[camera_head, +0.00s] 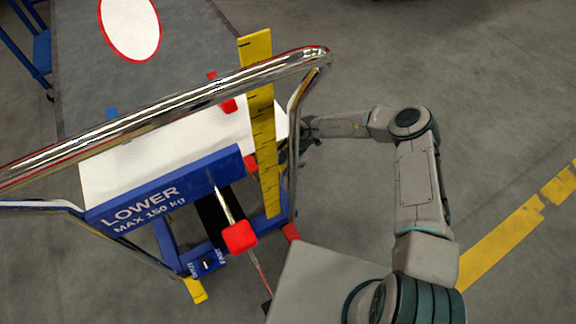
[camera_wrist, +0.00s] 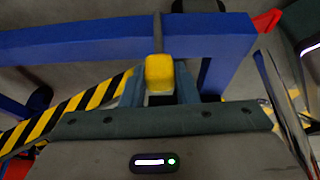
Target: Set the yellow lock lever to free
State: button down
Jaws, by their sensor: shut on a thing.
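The yellow lock lever shows in the wrist view as a yellow block-shaped knob (camera_wrist: 159,72) on a thin grey stem that rises in front of a blue beam. My gripper (camera_wrist: 159,80) has one teal finger on each side of the knob and is shut on it. In the head view my gripper (camera_head: 308,133) is partly hidden behind the chrome handle upright, at the right side of the blue lift cart. The lever itself cannot be made out there, and no lock or free marking for it is readable.
The chrome push handle (camera_head: 170,118) and a yellow ruler-like post (camera_head: 262,125) stand close to my gripper. A red-knobbed lever (camera_head: 239,236) stands by the blue LOWER panel (camera_head: 165,190). Yellow-black striping (camera_wrist: 85,104) lies beyond my fingers. Open floor lies right of my arm.

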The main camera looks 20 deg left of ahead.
jog(key=shift+w+a+g+h, duration=0.2)
jog(key=shift+w+g+h, duration=0.1)
jog(key=shift+w+h, duration=0.15)
jog(key=c, duration=1.1)
grip_release()
jog(key=shift+w+f, duration=0.1)
jog(key=shift+a, duration=0.1)
jog(key=shift+r, duration=0.2)
jog(key=p+v, duration=0.3)
jog(key=v, duration=1)
jog(key=shift+r, duration=0.2)
jog(key=shift+w+d+p, duration=0.1)
jog(key=shift+d+p, duration=0.1)
jog(key=shift+p, duration=0.1)
